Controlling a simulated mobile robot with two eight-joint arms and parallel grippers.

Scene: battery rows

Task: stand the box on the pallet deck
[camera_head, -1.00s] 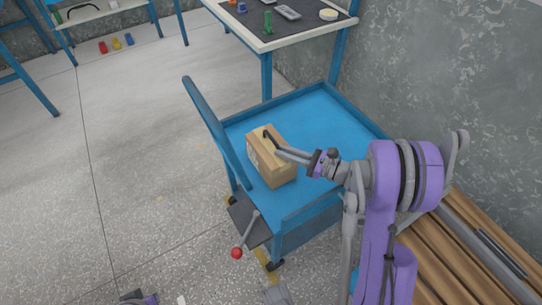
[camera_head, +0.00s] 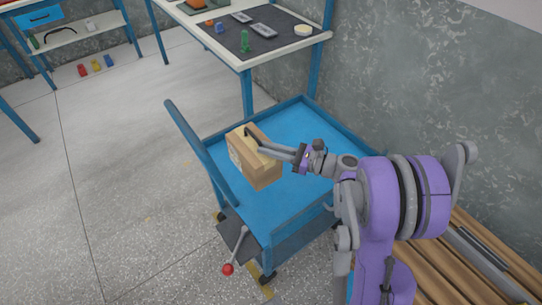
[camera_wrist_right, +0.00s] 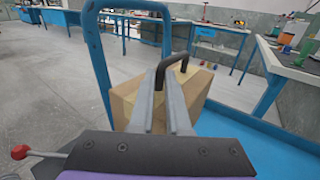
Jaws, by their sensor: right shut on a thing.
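The box (camera_head: 256,168) is a tan carton with a pale label and a dark handle on top. My right gripper (camera_head: 258,142) is shut on this handle and holds the box a little above the blue cart's tray (camera_head: 312,122). In the right wrist view the box (camera_wrist_right: 203,90) hangs beyond the fingers, its near face partly hidden by them. The pallet deck (camera_head: 462,262) of wooden slats is at the lower right, partly hidden by my right arm. My left gripper is not in view.
The cart has a raised rim and a tall blue push handle (camera_head: 190,135) left of the box. A red-knobbed lever (camera_head: 228,268) stands at its near end. Dark bars (camera_head: 485,250) lie along the slats by the wall. A worktable (camera_head: 280,48) stands behind.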

